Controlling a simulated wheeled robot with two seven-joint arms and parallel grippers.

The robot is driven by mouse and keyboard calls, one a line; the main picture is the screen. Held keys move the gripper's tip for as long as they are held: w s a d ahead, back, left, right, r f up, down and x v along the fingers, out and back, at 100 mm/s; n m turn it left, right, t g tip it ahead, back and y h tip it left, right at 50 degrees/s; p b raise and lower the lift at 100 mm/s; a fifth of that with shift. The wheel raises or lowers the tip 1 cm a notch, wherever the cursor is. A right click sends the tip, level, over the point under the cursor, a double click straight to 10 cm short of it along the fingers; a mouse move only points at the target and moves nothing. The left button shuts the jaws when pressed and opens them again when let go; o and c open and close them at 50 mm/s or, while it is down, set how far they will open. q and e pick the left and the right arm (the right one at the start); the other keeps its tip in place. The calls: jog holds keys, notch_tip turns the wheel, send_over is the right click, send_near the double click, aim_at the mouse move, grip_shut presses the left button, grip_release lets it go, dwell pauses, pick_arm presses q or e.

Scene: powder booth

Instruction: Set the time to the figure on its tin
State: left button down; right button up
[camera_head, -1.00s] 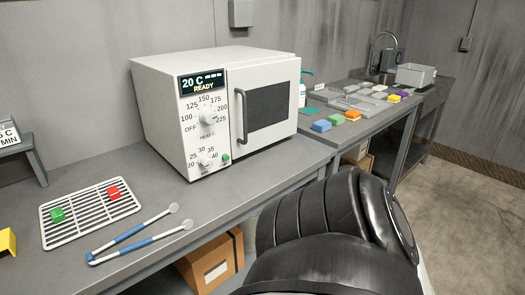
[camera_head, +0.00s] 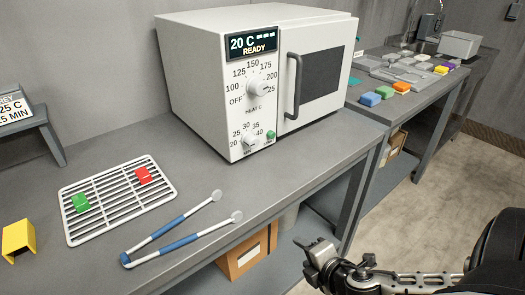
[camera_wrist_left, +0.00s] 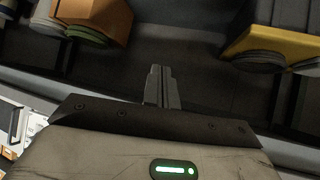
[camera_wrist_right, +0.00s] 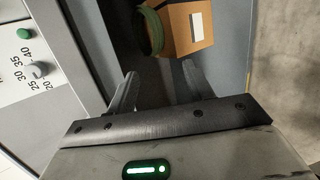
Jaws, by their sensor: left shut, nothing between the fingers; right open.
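The white oven (camera_head: 205,80) stands on the grey bench. Its lower dial (camera_head: 249,142), marked 20 to 40, is on the front panel and also shows in the right wrist view (camera_wrist_right: 35,70); its exact setting is too small to read. A green button (camera_head: 270,135) sits beside it. The display (camera_head: 252,43) reads 20 C READY. No tin is clearly recognisable. My right gripper (camera_head: 318,250) is open and empty, in front of the bench and below the dial. My left gripper (camera_wrist_left: 160,85) is shut and empty, seen only in its wrist view.
A cut-off sign (camera_head: 12,108) at left ends in 5 MIN. A wire rack (camera_head: 120,205) holds green and red blocks. Blue-handled tongs (camera_head: 170,228) and a yellow piece (camera_head: 18,240) lie near. A cardboard box (camera_head: 245,258) is under the bench. Coloured blocks (camera_head: 385,92) sit on the back table.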

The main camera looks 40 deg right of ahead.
jog(key=w+d+r+n+t+y+b, duration=0.15)
jog(key=w+r+n+t, duration=0.25)
jog(key=r+n, duration=0.45)
jog(key=w+d+r+n+t+y+b, duration=0.1)
jog(key=w+d+r+n+t+y, duration=0.15)
jog(key=r+n, duration=0.6)
jog(key=b, duration=0.5)
send_near(255, 144)
jog(key=shift+w+t+h+b, duration=0.3)
jog(key=shift+w+b, duration=0.2)
jog(key=shift+w, duration=0.35)
jog(key=shift+n, duration=0.3)
jog(key=w, duration=0.1)
jog(key=w+p, duration=0.1)
jog(key=w, duration=0.3)
jog(key=shift+w+a, duration=0.2)
jog(key=shift+a, duration=0.2)
jog(key=shift+w+p, duration=0.3)
jog(key=shift+w, duration=0.05)
pick_arm(q)
jog(key=shift+w+d+f+t+h, duration=0.2)
jog(key=shift+w+d+f, duration=0.1)
jog(key=shift+f, duration=0.3)
jog(key=shift+w+d+f+t+h, duration=0.1)
jog(key=shift+w+d+f+t, duration=0.15)
jog(key=shift+f, duration=0.3)
pick_arm(e)
jog(key=shift+w+a+f, duration=0.1)
jog(key=shift+w+f, duration=0.05)
jog(key=shift+w, duration=0.25)
